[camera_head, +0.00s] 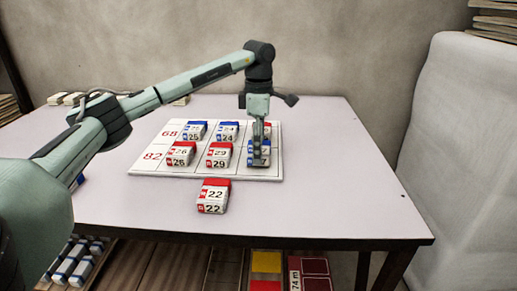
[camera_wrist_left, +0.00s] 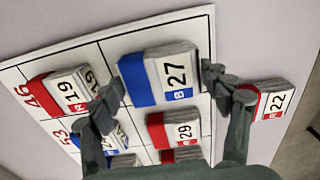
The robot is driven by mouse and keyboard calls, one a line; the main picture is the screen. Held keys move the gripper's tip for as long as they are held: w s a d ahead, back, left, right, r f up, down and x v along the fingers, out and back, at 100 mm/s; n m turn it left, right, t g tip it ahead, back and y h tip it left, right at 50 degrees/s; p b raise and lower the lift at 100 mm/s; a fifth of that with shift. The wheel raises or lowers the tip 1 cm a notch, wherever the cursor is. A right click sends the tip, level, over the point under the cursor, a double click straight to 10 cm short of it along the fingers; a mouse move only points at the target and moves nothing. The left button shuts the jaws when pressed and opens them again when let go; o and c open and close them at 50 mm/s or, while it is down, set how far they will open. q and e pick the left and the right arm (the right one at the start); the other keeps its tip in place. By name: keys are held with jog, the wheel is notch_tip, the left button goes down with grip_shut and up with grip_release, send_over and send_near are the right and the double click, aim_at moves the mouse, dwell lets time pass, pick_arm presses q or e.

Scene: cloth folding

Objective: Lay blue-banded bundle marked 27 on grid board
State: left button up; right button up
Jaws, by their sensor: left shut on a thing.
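The blue-banded bundle marked 27 (camera_wrist_left: 172,76) is between the fingers of my left gripper (camera_head: 259,139), which is shut on it. In the head view the bundle (camera_head: 259,156) is partly hidden by the fingers. It is over the right-hand cell of the near row of the white grid board (camera_head: 270,172). In the left wrist view the board (camera_wrist_left: 75,50) shows black lines and red numbers around the bundle. I cannot tell whether the bundle touches the board. My right gripper is out of view.
Red-banded bundle 29 (camera_head: 219,156) is in the cell left of the gripper, with bundle 26 (camera_head: 181,154) farther left. Red-banded bundle 22 (camera_head: 214,196) lies off the board in front. The table's right side (camera_head: 345,180) is clear.

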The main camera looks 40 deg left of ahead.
pick_arm(q)
jog(key=shift+f, duration=0.4)
jog(key=shift+f, duration=0.2)
jog(key=o, duration=1.1)
jog(key=shift+o, duration=0.2)
notch_tip(320, 180, up, 12)
jog(key=shift+r, duration=0.2)
